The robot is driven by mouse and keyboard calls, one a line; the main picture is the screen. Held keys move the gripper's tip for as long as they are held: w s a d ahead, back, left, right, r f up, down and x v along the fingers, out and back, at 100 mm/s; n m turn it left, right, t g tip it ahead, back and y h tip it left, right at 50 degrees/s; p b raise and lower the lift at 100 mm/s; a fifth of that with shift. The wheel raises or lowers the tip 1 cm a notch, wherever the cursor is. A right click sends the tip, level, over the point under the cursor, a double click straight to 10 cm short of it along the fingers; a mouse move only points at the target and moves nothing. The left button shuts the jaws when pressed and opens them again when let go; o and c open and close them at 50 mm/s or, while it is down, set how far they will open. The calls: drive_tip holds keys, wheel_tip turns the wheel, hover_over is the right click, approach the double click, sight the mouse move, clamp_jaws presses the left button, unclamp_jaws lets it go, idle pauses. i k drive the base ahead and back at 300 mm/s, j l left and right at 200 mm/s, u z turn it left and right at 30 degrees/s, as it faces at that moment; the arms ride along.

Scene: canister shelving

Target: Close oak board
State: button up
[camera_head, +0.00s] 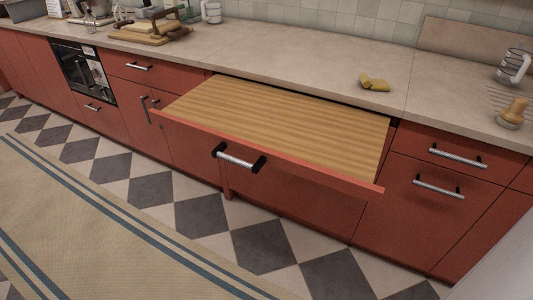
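The oak board (285,118) is a striped wooden pull-out surface under the countertop. It sticks out well past the cabinet fronts. A red front panel (310,173) runs along its outer edge. A silver bar handle with black ends (238,158) sits on this panel, left of its middle. A dark gap shows under the counter edge behind the board. My gripper is not in view.
The beige countertop (290,60) holds a yellow object (374,83), a wooden rack at left and a mug at right. Red drawers with bar handles (458,156) flank the board. The checkered floor (205,214) and striped rug (90,235) in front are clear.

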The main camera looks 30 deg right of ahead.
sight(338, 145)
drive_tip(key=i+l, duration=0.15)
drive_tip(key=l, duration=0.25)
drive_tip(key=i+l, duration=0.2)
drive_tip(key=l, duration=0.15)
drive_tip(key=i+l+u, duration=0.1)
drive_tip(key=l, duration=0.3)
drive_tip(key=i+l, duration=0.2)
drive_tip(key=l, duration=0.2)
